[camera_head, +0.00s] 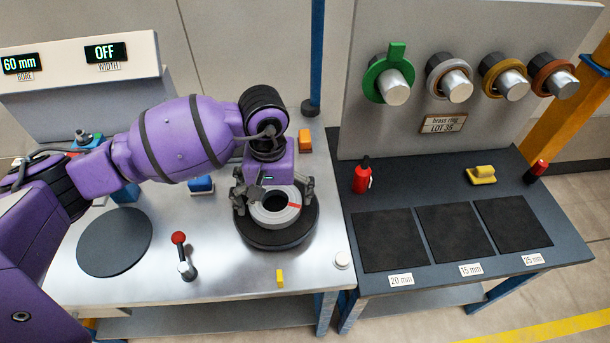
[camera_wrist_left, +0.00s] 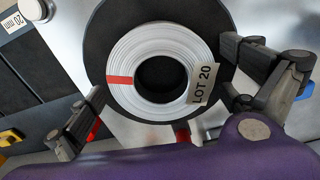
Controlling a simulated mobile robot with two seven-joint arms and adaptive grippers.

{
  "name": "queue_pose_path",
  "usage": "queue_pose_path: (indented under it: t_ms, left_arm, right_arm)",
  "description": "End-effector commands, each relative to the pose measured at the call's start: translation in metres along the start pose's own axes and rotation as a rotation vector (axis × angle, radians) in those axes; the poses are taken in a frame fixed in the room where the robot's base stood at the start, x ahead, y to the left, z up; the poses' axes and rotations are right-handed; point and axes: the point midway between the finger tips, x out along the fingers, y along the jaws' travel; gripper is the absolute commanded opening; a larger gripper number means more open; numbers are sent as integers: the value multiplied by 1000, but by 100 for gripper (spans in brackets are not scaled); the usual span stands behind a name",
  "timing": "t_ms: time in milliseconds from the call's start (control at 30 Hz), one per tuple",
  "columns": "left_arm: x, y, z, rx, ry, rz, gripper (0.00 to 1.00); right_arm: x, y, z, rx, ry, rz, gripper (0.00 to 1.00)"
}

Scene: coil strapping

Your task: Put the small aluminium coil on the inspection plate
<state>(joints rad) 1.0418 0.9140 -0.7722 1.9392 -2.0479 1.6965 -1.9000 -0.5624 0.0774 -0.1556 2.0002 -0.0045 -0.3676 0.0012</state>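A pale grey coil (camera_head: 268,217) with a red strip lies flat on a raised round black plate (camera_head: 272,239) at the bench's right. In the left wrist view the coil (camera_wrist_left: 125,58) carries a "LOT 20" tag, and black plate (camera_wrist_left: 97,35) shows around it. My left gripper (camera_head: 273,199) points down over the coil with its fingers spread on opposite sides. In the left wrist view the gripper (camera_wrist_left: 163,70) appears open, with narrow gaps between fingertips and coil. A flat dark disc (camera_head: 115,242) lies bare at left; I cannot tell which disc is the inspection plate. My right gripper is out of view.
A red-knobbed lever (camera_head: 182,257), a yellow block (camera_head: 280,278) and an orange block (camera_head: 305,140) stand near the coil. The dark side table has three mats, including the 20 mm mat (camera_head: 380,240), and a red bottle (camera_head: 362,176). Several rings hang on pegs behind.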

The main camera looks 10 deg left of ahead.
Motion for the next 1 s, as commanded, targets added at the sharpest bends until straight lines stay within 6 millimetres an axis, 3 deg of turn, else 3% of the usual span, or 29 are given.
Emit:
queue_pose_path:
  t_ms: [167,333,700,1000]
  left_arm:
    - [0,0,1,-1,-2,0,100]
    - [-14,0,-1,0,2,0,100]
    - [-91,0,-1,0,2,0,100]
    - [-122,0,0,0,0,0,100]
  right_arm:
    - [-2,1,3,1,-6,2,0]
    - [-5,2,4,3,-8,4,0]
    - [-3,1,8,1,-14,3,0]
    - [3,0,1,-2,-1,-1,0]
